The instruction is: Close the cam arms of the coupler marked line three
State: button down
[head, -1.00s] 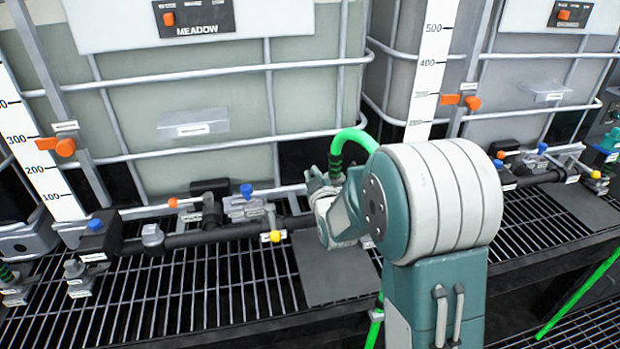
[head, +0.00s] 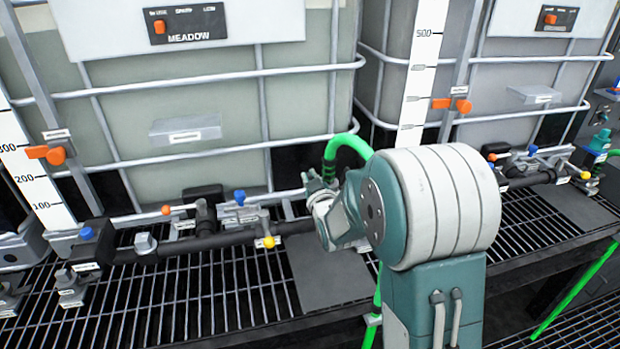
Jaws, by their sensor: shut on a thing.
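My gripper (head: 314,184) is at the end of the green hose (head: 346,142), to the right of the pipe run in front of the MEADOW tote. It is shut at the dark coupler (head: 329,171) where the hose bends down. My wrist and arm hide much of the coupler, and its cam arms cannot be made out. No label reading line three is legible. The pipe run (head: 190,241) carries a blue-knobbed valve (head: 239,198), a yellow knob (head: 269,242) and an orange knob (head: 166,210).
The caged MEADOW tote (head: 190,110) stands behind, with a second tote (head: 490,85) to the right. A dark plate (head: 325,275) lies on the grating (head: 190,300) below my gripper. Another pipe assembly (head: 535,170) is at right. Green hose also hangs at lower right (head: 575,290).

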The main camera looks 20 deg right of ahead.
jog(key=c, duration=0.7)
grip_release()
jog(key=shift+a+r, duration=0.1)
jog(key=shift+r, duration=0.15)
jog(key=shift+a+f, duration=0.1)
jog(key=s, duration=1.2)
jog(key=s+a+r+m+g, duration=0.1)
jog(key=s+g, duration=0.5)
jog(key=s, duration=0.6)
jog(key=s+a+r+m+g, duration=0.1)
jog(key=s+g, duration=0.5)
jog(key=s, duration=0.7)
notch_tip(320, 180, up, 2)
jog(key=shift+r+m+h, duration=0.2)
jog(key=shift+m+h, duration=0.1)
jog(key=shift+m, duration=0.6)
